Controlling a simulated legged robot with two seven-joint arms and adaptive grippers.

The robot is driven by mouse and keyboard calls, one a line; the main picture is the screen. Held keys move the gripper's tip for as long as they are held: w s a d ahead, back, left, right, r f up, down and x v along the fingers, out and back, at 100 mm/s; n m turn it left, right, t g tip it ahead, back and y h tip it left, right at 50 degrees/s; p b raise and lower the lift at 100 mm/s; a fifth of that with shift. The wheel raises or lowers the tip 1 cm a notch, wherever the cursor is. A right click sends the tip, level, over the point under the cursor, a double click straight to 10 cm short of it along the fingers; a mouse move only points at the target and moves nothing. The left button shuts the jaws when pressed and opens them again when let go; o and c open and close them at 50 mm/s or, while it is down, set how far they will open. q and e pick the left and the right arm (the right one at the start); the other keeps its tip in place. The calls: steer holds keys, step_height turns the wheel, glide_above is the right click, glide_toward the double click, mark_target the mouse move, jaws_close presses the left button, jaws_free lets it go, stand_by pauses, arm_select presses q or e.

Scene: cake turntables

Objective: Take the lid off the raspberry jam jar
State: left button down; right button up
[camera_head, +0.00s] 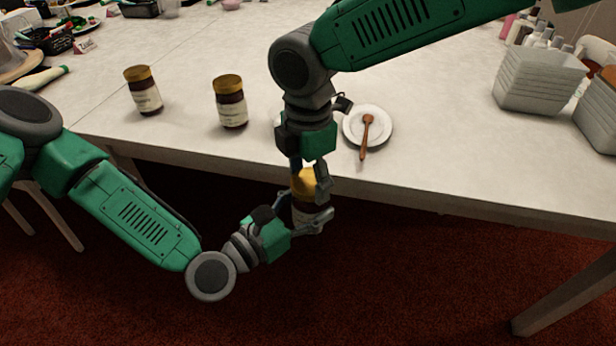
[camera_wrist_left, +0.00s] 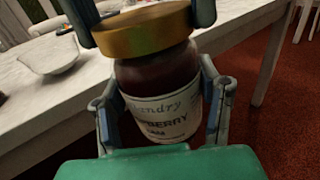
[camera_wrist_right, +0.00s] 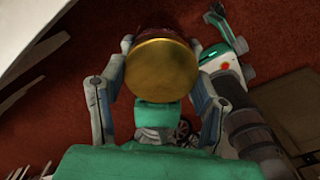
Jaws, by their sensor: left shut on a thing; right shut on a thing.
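The raspberry jam jar (camera_head: 308,216) is held in the air in front of the table's front edge, roughly upright. Its cream label with "BERRY" shows in the left wrist view (camera_wrist_left: 165,118). My left gripper (camera_head: 310,222) is shut on the jar's body from the side. The gold lid (camera_head: 304,184) sits on top of the jar and shows from above in the right wrist view (camera_wrist_right: 161,70). My right gripper (camera_head: 310,182) points down from above and is shut on the lid. In the left wrist view, I see no clear gap between lid and jar.
Two more gold-lidded jars, one at left (camera_head: 144,92) and one nearer the middle (camera_head: 230,103), stand on the white table (camera_head: 440,120). A white saucer (camera_head: 382,138) with a wooden spoon (camera_head: 366,136) lies near the front edge. Stacked grey containers (camera_head: 538,82) stand at right.

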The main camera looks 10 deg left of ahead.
steer(key=shift+a+r, duration=0.1)
steer(key=shift+r, duration=1)
